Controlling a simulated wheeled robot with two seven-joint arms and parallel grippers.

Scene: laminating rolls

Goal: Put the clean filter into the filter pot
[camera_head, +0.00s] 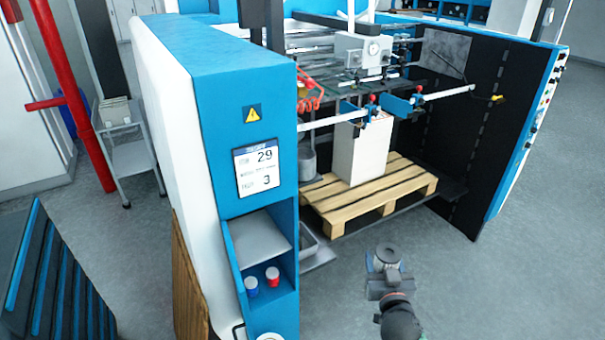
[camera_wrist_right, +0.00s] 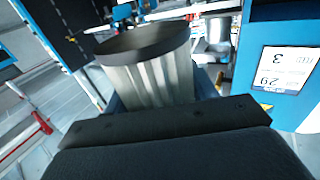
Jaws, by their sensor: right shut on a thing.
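The clean filter (camera_wrist_right: 150,78) fills the upper middle of the right wrist view. It is a pale pleated cylinder with a dark round end. My right gripper (camera_head: 384,274) is shut on it, over the floor in front of the machine in the head view. A grey cylinder (camera_head: 308,158), possibly the filter pot, is inside the machine beyond the blue cabinet. The filter is apart from it. The pot's opening is not clear. My left gripper is not in view.
The blue cabinet (camera_head: 240,90) with its display stands left of my right gripper. A wooden pallet (camera_head: 370,200) bearing a white stack (camera_head: 360,150) is beyond it. Blue and red capped items sit in the cabinet's shelf. The floor at right (camera_head: 520,290) is clear.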

